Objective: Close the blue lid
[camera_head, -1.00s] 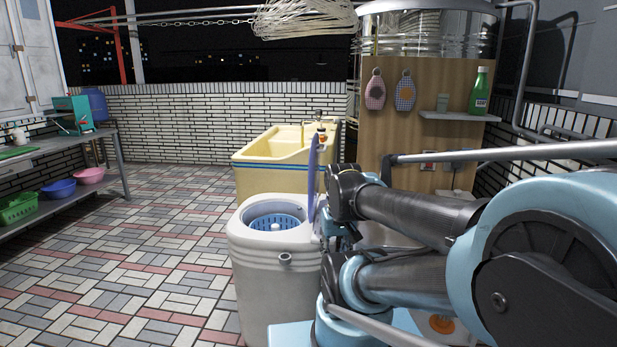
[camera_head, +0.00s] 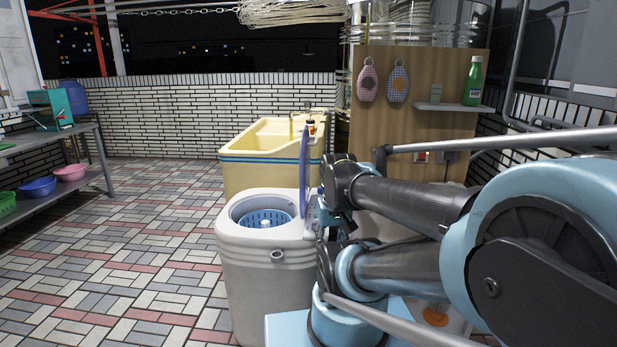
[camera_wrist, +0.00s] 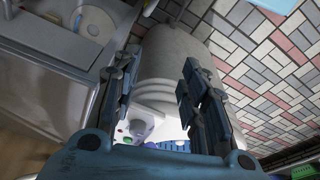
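The blue lid (camera_head: 304,185) stands upright, seen nearly edge-on, at the right side of the round opening of a white washing machine (camera_head: 262,262) in the head view. The opening is uncovered and shows a blue basket (camera_head: 264,219) inside. My gripper is just right of the lid, largely hidden by my arm; I cannot tell whether it touches the lid. In the wrist view my gripper (camera_wrist: 160,70) has its two fingers wide apart with nothing gripped between them. The machine's white body (camera_wrist: 170,65) shows beyond the fingers. The lid is not clearly visible there.
A yellow sink (camera_head: 265,160) stands behind the machine. A wooden panel (camera_head: 425,135) with hanging mitts and a small shelf is at the right. A metal rack (camera_head: 85,170) with basins is at the far left. The tiled floor left of the machine is clear.

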